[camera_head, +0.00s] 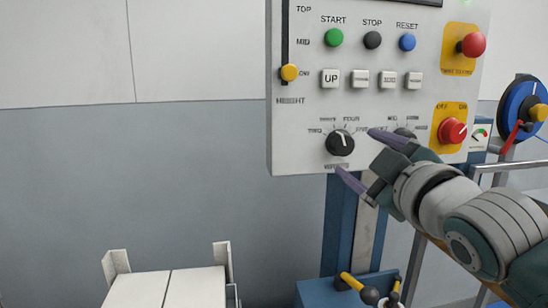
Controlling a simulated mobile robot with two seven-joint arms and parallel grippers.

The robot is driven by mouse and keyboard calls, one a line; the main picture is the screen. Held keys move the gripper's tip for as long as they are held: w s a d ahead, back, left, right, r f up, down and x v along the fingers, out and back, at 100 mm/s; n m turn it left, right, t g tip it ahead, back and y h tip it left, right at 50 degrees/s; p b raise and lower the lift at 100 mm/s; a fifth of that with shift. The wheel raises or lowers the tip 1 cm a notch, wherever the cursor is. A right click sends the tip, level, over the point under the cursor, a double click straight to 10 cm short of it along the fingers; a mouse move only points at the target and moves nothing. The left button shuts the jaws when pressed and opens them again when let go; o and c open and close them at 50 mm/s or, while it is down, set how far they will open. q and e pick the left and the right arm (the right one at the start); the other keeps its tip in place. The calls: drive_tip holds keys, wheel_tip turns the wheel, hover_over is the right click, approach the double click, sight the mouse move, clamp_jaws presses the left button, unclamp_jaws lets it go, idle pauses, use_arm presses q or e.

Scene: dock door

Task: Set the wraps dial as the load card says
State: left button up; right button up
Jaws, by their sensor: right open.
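The wraps dial (340,142) is a black knob at the lower left of the light panel (300,115). Small labels, among them TWO, FOUR and FIVE, curve over it. Its white pointer mark points about upward; I cannot tell exactly which label it meets. My right gripper (356,153) comes in from the lower right, open and empty. Its purple fingertips are spread to the upper right and below the dial, and I cannot tell whether they touch it. No load card shows in this view. My left gripper is not in view.
A second black dial (404,133) is partly hidden behind my right gripper. A red knob on a yellow plate (453,130) and a red mushroom button (472,45) are to the right. Push buttons and a yellow-knobbed height slider (289,72) sit above. The wall area left is clear.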

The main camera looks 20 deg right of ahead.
drive_tip(key=shift+v, duration=2.15)
drive_tip(key=s+a+f+m+g+y+p, duration=0.25)
drive_tip(key=s+a+g, duration=0.2)
drive_tip(key=s, duration=0.35)
drive_tip(key=s+a+f+m+g+y+p, duration=0.1)
drive_tip(key=s+a+f+g+p, duration=0.3)
drive_tip(key=s, duration=0.4)
drive_tip(key=s+a+f+m+g+y+p, duration=0.1)
drive_tip(key=s+a+f+m+g, duration=0.15)
drive_tip(key=s+g, duration=0.45)
wheel_tip(320, 180, up, 36)
drive_tip(key=t+p, duration=0.1)
drive_tip(key=p, duration=3.5)
drive_tip(key=shift+s+a+n+t+p, duration=0.2)
drive_tip(key=shift+s+n+t+p, duration=0.05)
drive_tip(key=shift+n+t+p, duration=0.15)
